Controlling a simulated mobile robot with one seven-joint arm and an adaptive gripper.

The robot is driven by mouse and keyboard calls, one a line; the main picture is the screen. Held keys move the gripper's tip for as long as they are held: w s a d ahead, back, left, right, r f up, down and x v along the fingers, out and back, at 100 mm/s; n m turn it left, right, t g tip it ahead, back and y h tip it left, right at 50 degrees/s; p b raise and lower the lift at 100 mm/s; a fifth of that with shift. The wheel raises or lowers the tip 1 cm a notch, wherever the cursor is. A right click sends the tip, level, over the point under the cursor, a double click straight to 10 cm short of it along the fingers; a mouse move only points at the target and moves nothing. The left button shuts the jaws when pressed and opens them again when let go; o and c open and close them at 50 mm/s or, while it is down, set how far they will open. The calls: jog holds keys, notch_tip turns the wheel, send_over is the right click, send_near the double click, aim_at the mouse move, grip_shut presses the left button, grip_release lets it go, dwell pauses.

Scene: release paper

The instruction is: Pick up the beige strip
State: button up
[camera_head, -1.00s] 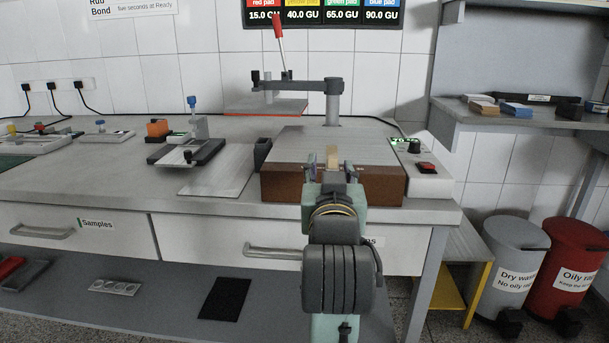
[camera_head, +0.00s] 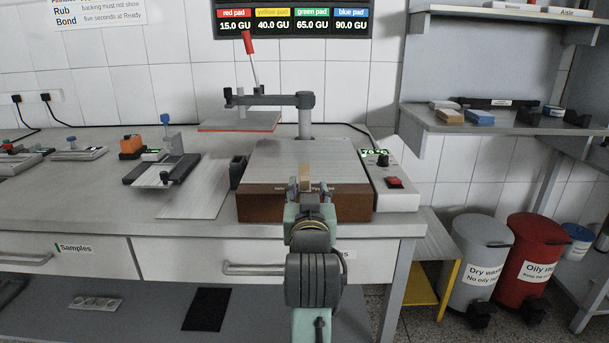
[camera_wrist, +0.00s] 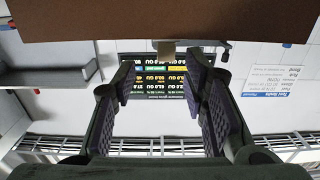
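The small beige strip (camera_head: 305,175) stands out at the front edge of the brown block with a grey plate top (camera_head: 270,155). My gripper (camera_head: 307,188) is in front of that edge, in line with the strip. In the wrist view my gripper (camera_wrist: 163,82) has its two dark padded fingers well apart with nothing between them. The beige strip (camera_wrist: 166,49) shows just beyond the fingertips, below the brown block's edge in the picture. My gripper hides the strip's lower part in the head view.
A lever arm with a red-edged plate (camera_head: 240,122) stands behind the block. A control box with a red button (camera_head: 394,184) sits right of the block, and a dark holder (camera_head: 238,171) left. A flat sheet (camera_head: 195,190) lies further left. Two bins (camera_head: 530,265) stand at right.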

aim_at(305, 181)
jog(key=w, duration=0.3)
jog(key=w+p, duration=0.1)
jog(key=w, duration=0.1)
jog(key=shift+a, duration=0.35)
jog(key=shift+c, duration=0.4)
grip_shut()
